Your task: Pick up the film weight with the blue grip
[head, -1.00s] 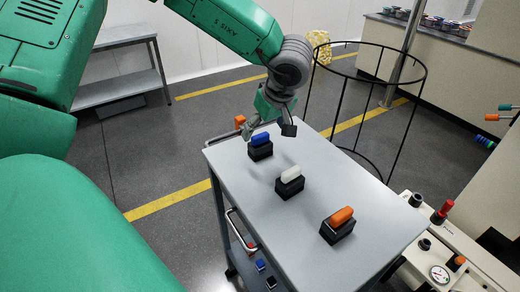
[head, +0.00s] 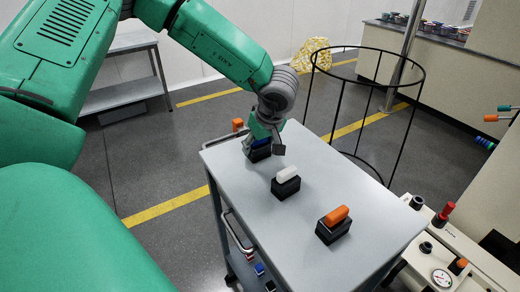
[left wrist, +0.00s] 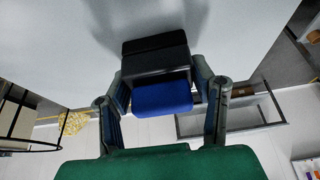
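The film weight with the blue grip (head: 259,155) is a black block standing at the far left of the grey cart top. In the left wrist view its blue grip (left wrist: 162,98) lies between the fingers. My left gripper (head: 264,143) is down at this weight and partly hides it. Its fingers, also in the left wrist view (left wrist: 161,76), stand apart on either side of the weight, with narrow gaps beside the blue grip. Contact is not clear. My right gripper is not in view.
A white-grip weight (head: 286,183) and an orange-grip weight (head: 333,225) stand on the cart top (head: 245,190), nearer the front right. A black wire hoop frame (head: 363,99) stands behind the cart. A bench with a gauge (head: 441,276) is at the right.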

